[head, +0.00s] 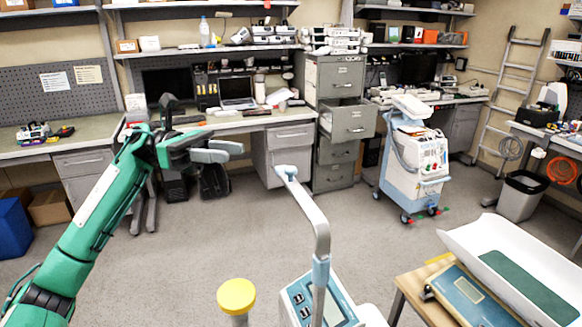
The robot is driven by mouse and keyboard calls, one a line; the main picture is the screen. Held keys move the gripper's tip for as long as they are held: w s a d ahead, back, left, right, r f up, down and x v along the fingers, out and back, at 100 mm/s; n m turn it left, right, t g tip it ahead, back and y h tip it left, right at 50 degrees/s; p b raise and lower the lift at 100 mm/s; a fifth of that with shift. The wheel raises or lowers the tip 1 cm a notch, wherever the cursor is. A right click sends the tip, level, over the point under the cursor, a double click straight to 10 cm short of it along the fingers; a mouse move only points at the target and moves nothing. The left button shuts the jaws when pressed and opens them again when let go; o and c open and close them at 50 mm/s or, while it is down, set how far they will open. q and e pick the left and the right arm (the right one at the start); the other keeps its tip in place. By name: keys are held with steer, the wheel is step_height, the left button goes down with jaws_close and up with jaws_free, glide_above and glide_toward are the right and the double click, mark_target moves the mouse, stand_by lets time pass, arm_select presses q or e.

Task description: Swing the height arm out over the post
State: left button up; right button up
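A grey bent arm (322,240) with blue end pieces, which looks like the height arm, rises from a white and blue device with a display (325,305) at the bottom centre. Its upper part slants away and to the left, ending in a blue tip (286,172). A post with a round yellow cap (237,296) stands to the left of the device; its lower part is cut off. The arm's tip does not appear over the cap. My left gripper (234,151) is left of the blue tip, apart from it, with its fingers pointing right. It holds nothing I can see. My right gripper is out of view.
A wooden table (415,290) at the lower right bears a white curved tray (480,235) and a blue-grey panel device (468,298). A wheeled white cart (415,165) stands behind. Open grey floor (190,235) lies around the post. Workbenches line the back wall.

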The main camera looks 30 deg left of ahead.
mark_target(291, 168)
arm_select(q)
steer(key=shift+m+g+y, duration=0.4)
steer(key=shift+m+g, duration=0.1)
steer(key=shift+m, duration=0.3)
steer(key=d+p, duration=0.2)
steer(key=d, duration=0.2)
steer(key=d+p, duration=0.3)
steer(key=d, duration=0.2)
steer(key=s+d+r+p, duration=0.1)
steer(key=d+p, duration=0.1)
steer(key=d, duration=0.2)
steer(key=shift+s+d, duration=0.1)
steer(key=shift+d, duration=0.1)
steer(key=shift+d+f+p, duration=0.15)
steer(key=shift+d+p, duration=0.2)
steer(key=shift+d, duration=0.2)
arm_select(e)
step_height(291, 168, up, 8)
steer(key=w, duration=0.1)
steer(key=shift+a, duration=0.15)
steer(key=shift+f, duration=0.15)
arm_select(q)
jaws_close()
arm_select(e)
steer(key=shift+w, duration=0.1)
